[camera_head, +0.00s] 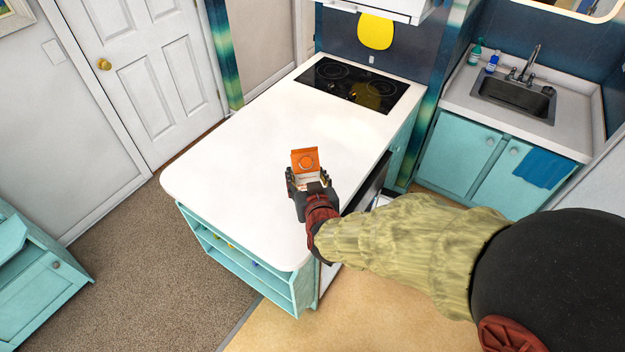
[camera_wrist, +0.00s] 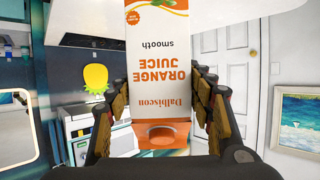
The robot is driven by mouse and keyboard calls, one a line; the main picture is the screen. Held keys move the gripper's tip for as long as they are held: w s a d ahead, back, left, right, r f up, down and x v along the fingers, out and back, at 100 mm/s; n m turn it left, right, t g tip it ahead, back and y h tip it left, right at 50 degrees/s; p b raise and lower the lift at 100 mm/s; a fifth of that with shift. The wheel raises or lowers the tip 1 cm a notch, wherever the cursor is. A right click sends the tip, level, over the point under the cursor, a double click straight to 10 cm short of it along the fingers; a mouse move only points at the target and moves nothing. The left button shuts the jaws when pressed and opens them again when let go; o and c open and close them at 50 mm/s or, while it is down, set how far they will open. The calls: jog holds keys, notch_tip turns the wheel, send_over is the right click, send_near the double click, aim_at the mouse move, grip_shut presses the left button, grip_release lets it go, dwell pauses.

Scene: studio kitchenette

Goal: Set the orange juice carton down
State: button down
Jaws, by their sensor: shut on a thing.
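The orange juice carton (camera_head: 305,161) is orange and white and is held in my gripper (camera_head: 309,184) over the white counter in the head view. Whether its base touches the counter cannot be told. In the wrist view the carton (camera_wrist: 158,75) stands between the two fingers of my gripper (camera_wrist: 160,108), its lettering upside down and its orange cap end nearest the palm. The fingers are closed against its sides. The white countertop (camera_head: 225,180) spreads left of and behind the carton, mostly bare.
A black cooktop (camera_head: 352,85) lies at the counter's far end. Open teal shelves (camera_head: 235,257) are under the near left edge. A sink (camera_head: 514,100) with bottles beside it stands at the right. A yellow pineapple-shaped thing (camera_wrist: 95,79) hangs on the far wall.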

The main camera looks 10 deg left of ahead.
jog(key=w+a+f+b, duration=0.1)
jog(key=w+a+f, duration=0.4)
jog(key=f, duration=0.4)
jog(key=shift+w+f, duration=0.35)
jog(key=shift+f+b, duration=0.15)
jog(key=shift+b, duration=0.2)
jog(key=c, duration=0.8)
grip_release()
jog(key=shift+s+d+f, duration=0.1)
jog(key=shift+f, duration=0.05)
jog(key=shift+o, duration=0.2)
